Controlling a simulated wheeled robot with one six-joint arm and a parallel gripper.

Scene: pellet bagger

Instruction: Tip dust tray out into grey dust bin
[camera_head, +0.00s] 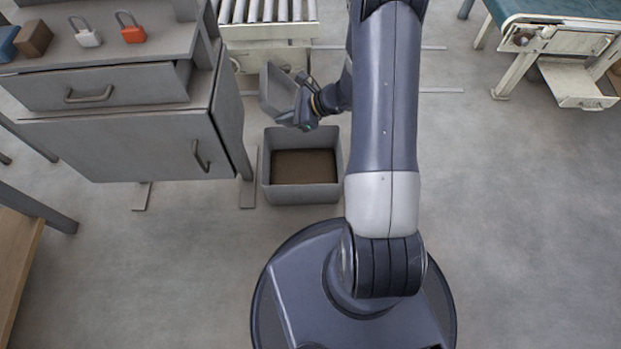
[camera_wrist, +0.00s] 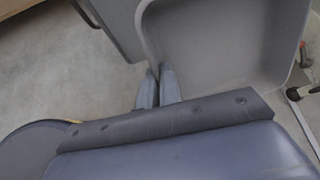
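The grey dust bin (camera_head: 268,190) stands on the floor in the head view, with a brown layer of dust inside. The dust tray (camera_head: 274,88) is a grey, shallow tray, tilted steeply just above and behind the bin's far edge. It also fills the upper right of the wrist view (camera_wrist: 215,50), where its visible inside looks bare. My gripper (camera_head: 302,100) is at the tray's near right side. In the wrist view the two fingertips (camera_wrist: 158,82) are closed together on the tray's wall. Part of the tray is hidden behind my gripper.
A grey cabinet (camera_head: 130,145) with a drawer and a door stands left of the bin. A roller conveyor (camera_head: 268,32) is behind the tray. A machine with a green top (camera_head: 555,12) stands far right. The floor on the right is clear.

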